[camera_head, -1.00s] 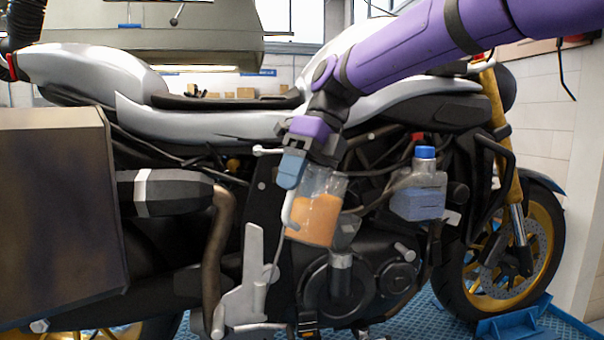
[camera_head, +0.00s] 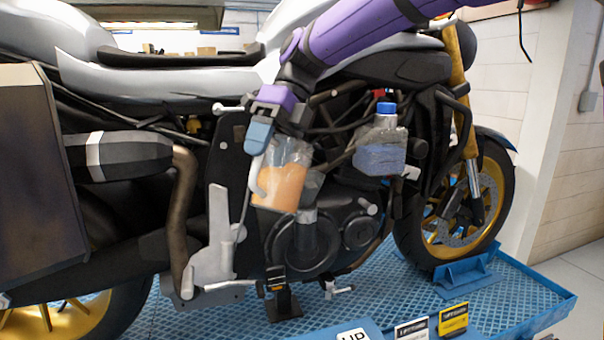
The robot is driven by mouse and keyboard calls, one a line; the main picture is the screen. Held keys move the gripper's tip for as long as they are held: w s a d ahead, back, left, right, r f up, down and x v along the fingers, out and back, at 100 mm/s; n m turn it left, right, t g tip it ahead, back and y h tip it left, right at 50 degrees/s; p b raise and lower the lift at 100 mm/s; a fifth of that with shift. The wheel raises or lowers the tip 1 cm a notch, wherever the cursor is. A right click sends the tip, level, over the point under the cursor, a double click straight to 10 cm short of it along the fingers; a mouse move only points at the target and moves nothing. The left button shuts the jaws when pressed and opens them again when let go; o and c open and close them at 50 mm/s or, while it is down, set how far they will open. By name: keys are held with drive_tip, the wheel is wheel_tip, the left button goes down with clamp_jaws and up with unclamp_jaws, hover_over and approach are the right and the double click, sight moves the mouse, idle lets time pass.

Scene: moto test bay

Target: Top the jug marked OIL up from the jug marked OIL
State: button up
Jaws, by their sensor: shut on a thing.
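A clear jug (camera_head: 282,180) with orange liquid in its lower part hangs in front of the motorcycle's engine, slightly tilted. My gripper (camera_head: 258,140) is shut on this jug at its upper left, near its pale handle. A squarish translucent container (camera_head: 380,150) with a blue cap and bluish contents shows to the right of the jug, apart from it, against the engine side. I can read no OIL mark on either one. The finger contact is partly hidden by my gripper.
A silver motorcycle (camera_head: 170,85) fills the view behind the jug. It stands on a blue lift platform (camera_head: 360,290) with a wheel chock (camera_head: 455,270). A dark box (camera_head: 35,180) is at the left. Cards, including a yellow one (camera_head: 453,318), stand at the bottom edge.

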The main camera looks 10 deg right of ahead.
sight(276, 139)
drive_tip(key=shift+w+d+r, duration=0.15)
drive_tip(key=shift+w+d+g, duration=0.1)
drive_tip(key=shift+w+g, duration=0.1)
drive_tip(key=shift+g, duration=0.1)
idle(0.8)
drive_tip(key=shift+w+d+r+g+y, duration=0.2)
drive_tip(key=shift+w+r+g+y, duration=0.2)
drive_tip(key=shift+g+y, duration=0.2)
idle(3.1)
drive_tip(key=shift+w+d+r+g+y, duration=0.2)
drive_tip(key=shift+r+g+y, duration=0.2)
drive_tip(key=shift+r+g, duration=0.15)
idle(2.5)
